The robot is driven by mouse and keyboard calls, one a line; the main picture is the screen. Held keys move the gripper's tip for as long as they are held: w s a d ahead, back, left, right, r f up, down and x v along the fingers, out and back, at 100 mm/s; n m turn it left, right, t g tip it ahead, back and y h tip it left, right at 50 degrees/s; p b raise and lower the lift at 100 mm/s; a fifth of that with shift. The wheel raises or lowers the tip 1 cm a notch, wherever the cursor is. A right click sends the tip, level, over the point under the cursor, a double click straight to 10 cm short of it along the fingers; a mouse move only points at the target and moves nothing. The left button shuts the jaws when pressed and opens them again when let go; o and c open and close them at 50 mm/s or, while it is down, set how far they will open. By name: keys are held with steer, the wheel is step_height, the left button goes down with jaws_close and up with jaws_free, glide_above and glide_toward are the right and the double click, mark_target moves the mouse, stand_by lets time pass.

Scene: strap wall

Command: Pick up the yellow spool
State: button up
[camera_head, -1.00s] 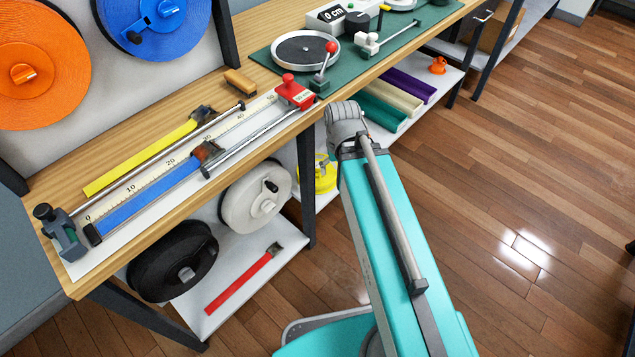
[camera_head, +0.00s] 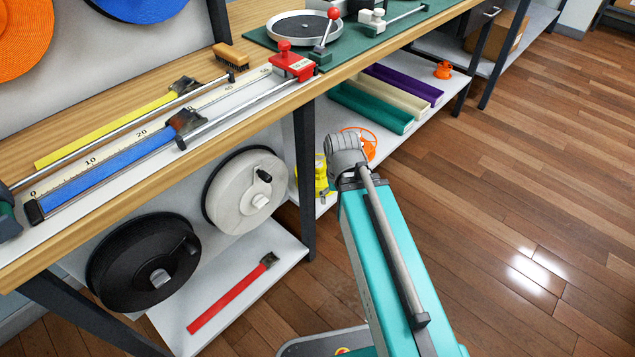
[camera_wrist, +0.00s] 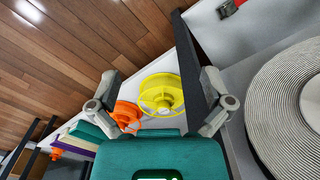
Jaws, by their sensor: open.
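The yellow spool (camera_wrist: 162,93) stands on the lower white shelf in the wrist view, with its round face and spokes towards me. In the head view the yellow spool (camera_head: 321,180) is partly hidden by my arm and the table leg. My gripper (camera_wrist: 161,76) is open and empty, one finger at each side of the spool in the wrist picture. The spool appears beyond the fingertips, apart from them. The head view does not show the fingers.
An orange spool (camera_wrist: 127,117) is close beside the yellow one. A dark table leg (camera_wrist: 190,70) runs between the yellow spool and the right finger in the wrist view. White (camera_head: 245,190) and black (camera_head: 143,262) reels stand nearby. Open floor (camera_head: 500,200) lies right.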

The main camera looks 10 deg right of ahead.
step_height(320, 180, down, 2)
steer(key=b, duration=0.1)
steer(key=t+b, duration=0.1)
glide_above(318, 164)
steer(key=s, duration=0.1)
steer(key=shift+s+d+f, duration=0.15)
steer(key=shift+s+f, duration=0.05)
steer(key=shift+f, duration=0.15)
steer(key=f+b, duration=0.5)
steer(key=w+f+b, duration=0.1)
steer(key=f+b, duration=0.2)
steer(key=shift+f+b, duration=0.3)
steer(key=shift+b, duration=0.05)
steer(key=shift+f, duration=0.1)
